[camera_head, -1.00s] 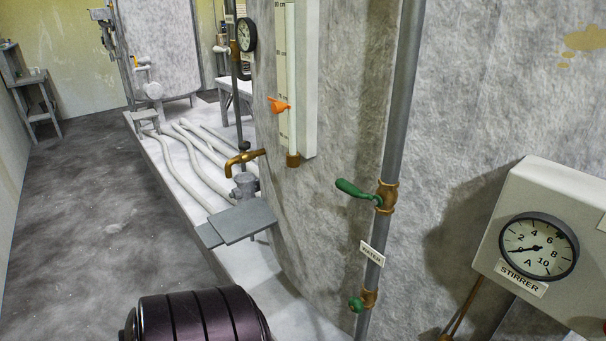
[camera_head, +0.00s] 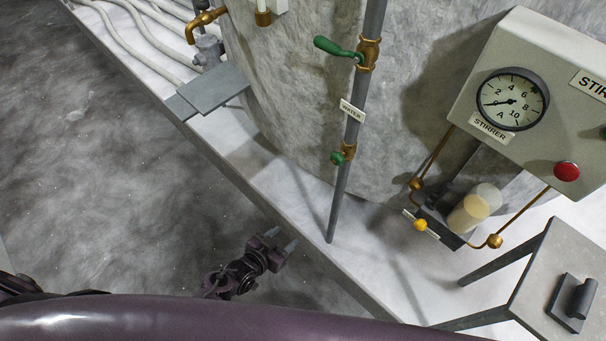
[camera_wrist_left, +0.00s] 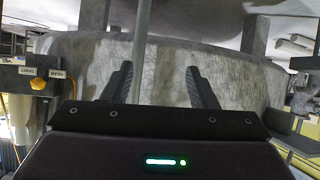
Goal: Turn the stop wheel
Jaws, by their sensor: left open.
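A grey water pipe (camera_head: 348,165) runs down the front of the big mottled tank. A small green wheel (camera_head: 338,158) sits low on it at a brass fitting, below the WATER label (camera_head: 352,111). A green lever (camera_head: 336,46) is higher up. No wheel in view is marked as the stop wheel. My left gripper (camera_head: 282,243) is open and empty, low and left of the pipe foot, apart from the green wheel. In the left wrist view its open fingers (camera_wrist_left: 160,82) face the tank, with a grey pipe (camera_wrist_left: 140,45) behind them. My right gripper is not seen.
The STIRRER gauge box (camera_head: 553,105) with a red button (camera_head: 566,171) is at right. Below it are brass tubing, a yellow knob (camera_head: 420,225) and a jar (camera_head: 474,207). A grey stand (camera_head: 560,255) stands front right. A grey plate (camera_head: 215,88) sticks out at left.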

